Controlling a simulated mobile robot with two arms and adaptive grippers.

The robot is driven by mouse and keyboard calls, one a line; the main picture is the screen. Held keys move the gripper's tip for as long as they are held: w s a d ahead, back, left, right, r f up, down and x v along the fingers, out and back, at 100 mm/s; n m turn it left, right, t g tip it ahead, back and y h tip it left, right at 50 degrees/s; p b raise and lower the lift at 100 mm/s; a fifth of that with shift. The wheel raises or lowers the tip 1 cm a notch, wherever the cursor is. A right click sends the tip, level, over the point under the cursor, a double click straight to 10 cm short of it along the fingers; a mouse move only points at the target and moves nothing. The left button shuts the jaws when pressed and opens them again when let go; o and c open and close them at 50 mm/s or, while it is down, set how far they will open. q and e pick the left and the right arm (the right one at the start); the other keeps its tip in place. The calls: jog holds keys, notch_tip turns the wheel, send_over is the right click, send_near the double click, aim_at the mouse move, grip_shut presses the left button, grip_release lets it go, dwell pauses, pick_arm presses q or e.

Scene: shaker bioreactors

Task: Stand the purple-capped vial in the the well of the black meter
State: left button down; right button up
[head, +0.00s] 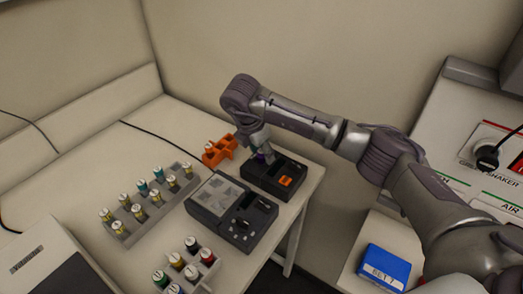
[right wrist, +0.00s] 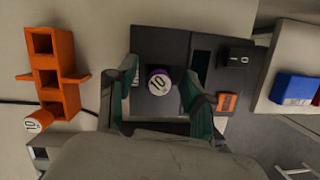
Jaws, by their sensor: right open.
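My right gripper (right wrist: 158,100) is open, with one finger on each side of the cap and a visible gap to both. In the head view my right gripper (head: 259,152) points down over the left part of the black meter (head: 262,180), and only a bit of the purple cap shows. My left gripper is not in view.
An orange rack (head: 214,156) stands just left of the meter. A larger dark grey device (head: 225,222) is in front of it. A grey rack (head: 165,205) with several vials stands further left. A blue box (head: 385,267) lies on a separate surface at the right.

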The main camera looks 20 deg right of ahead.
aim_at(261, 151)
jog(key=shift+r+p, duration=1.7)
jog(key=shift+r, duration=1.8)
